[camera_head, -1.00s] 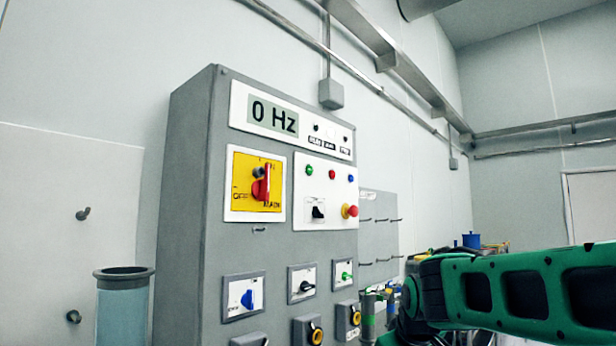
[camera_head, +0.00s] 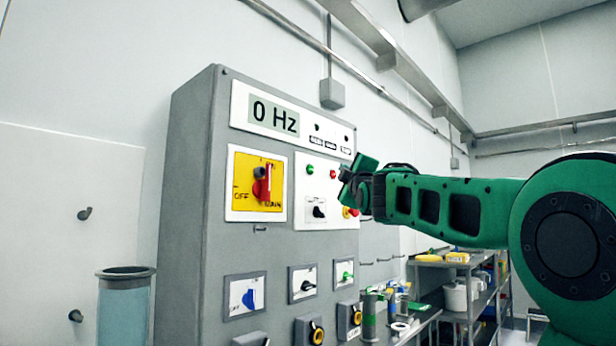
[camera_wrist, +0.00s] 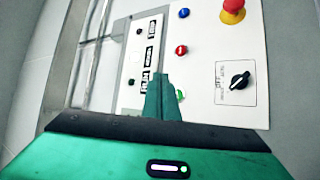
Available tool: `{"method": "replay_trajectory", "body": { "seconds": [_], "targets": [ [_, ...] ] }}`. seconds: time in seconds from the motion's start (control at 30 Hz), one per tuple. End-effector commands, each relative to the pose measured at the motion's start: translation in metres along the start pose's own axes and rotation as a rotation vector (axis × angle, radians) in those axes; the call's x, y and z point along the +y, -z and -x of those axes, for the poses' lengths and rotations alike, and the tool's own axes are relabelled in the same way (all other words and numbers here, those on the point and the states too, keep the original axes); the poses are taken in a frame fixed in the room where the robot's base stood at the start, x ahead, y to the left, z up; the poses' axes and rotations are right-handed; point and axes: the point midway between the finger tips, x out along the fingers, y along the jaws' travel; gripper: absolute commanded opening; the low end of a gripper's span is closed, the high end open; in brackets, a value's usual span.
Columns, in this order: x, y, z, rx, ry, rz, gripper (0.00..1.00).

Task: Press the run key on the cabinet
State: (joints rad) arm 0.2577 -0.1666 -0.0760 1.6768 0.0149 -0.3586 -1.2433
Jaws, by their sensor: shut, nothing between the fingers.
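The grey cabinet (camera_head: 183,180) stands at left centre in the head view, its display (camera_head: 274,117) reading 0 Hz. On its white button plate are a green button (camera_head: 310,169) and a red button (camera_head: 333,174). The blue button (camera_wrist: 184,12) shows in the wrist view. I cannot read which key is marked run. My gripper (camera_wrist: 161,88) is shut and empty, in front of the panel. In the wrist view its tip lies beside the green button (camera_wrist: 180,94), partly covering it. I cannot tell whether it touches the panel.
A red emergency stop (camera_wrist: 232,10) and a black selector (camera_wrist: 240,81) are near my gripper on the same plate. The yellow main switch plate (camera_head: 243,174) is left of it. Shelves (camera_head: 462,293) with supplies stand behind at right.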

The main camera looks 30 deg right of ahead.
Motion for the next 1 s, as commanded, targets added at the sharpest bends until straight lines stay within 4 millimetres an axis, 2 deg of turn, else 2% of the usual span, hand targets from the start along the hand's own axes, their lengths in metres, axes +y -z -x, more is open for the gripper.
{"method": "replay_trajectory", "body": {
  "seconds": [0.13,0.57,1.0],
  "targets": [
    [0.008,0.005,-0.003,0.012,-0.026,0.017,0.0],
    [0.004,0.007,-0.007,0.012,-0.022,0.015,0.0],
    [-0.021,0.033,-0.043,0.011,-0.022,0.015,0.0]
  ]
}}
